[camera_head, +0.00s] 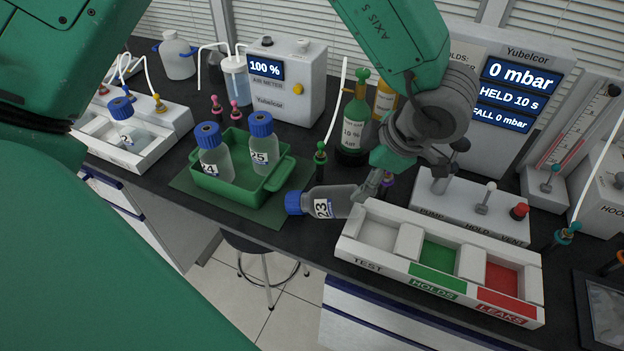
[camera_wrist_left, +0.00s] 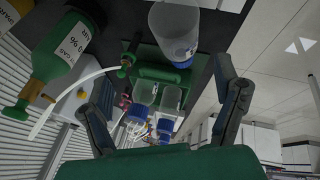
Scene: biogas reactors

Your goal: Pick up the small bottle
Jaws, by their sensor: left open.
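A small clear bottle with a blue cap and the number 23 (camera_head: 332,203) lies on its side near the bench's front edge, cap towards the left. In the left wrist view this bottle (camera_wrist_left: 172,30) shows at the top, beyond the fingertips. My left gripper (camera_head: 371,188) is at the bottle's base end; its fingers partly overlap the bottle there, and I cannot tell whether they touch. In the left wrist view my left gripper (camera_wrist_left: 165,75) has its two fingers wide apart. My right gripper is not in view.
Bottles 24 (camera_head: 215,158) and 25 (camera_head: 264,150) stand in a green tray (camera_head: 236,189) to the left. A white sorting box (camera_head: 390,262) with TEST, HOLDS and LEAKS compartments is at the front right. A green gas bottle (camera_head: 354,127) and a valve panel (camera_head: 460,208) stand close behind.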

